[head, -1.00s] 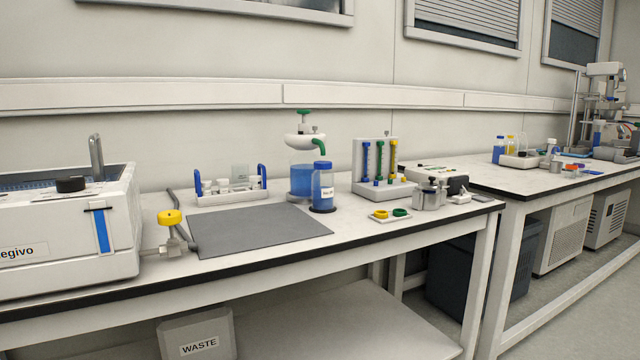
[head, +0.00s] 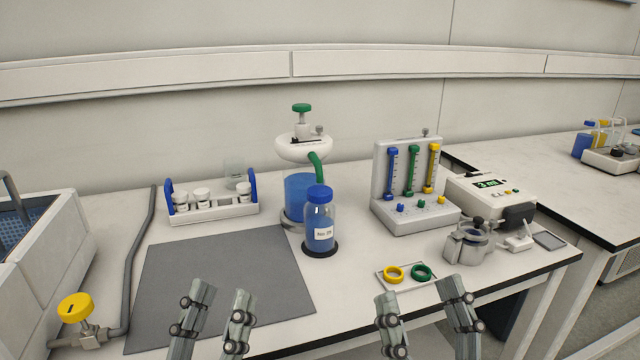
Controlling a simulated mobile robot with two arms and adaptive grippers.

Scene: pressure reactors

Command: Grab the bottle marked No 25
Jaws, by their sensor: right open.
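The bottle (head: 319,222) has a blue cap, blue liquid and a white label that seems to read No. 25, though the print is small. It stands upright on a dark round base on the bench, in front of a larger vessel (head: 301,180) with blue liquid and a green-topped white head. My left gripper (head: 221,288) is open and empty above the grey mat's front, left of and nearer than the bottle. My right gripper (head: 415,287) is open and empty at the bench's front edge, right of and nearer than the bottle. Neither touches anything.
The grey mat (head: 215,270) is bare. A vial rack (head: 212,209) stands behind it. A yellow-knobbed valve (head: 75,308) is at left. A tray with yellow and green rings (head: 407,283), a flowmeter stand (head: 415,213) and a metal vessel (head: 467,247) are at right.

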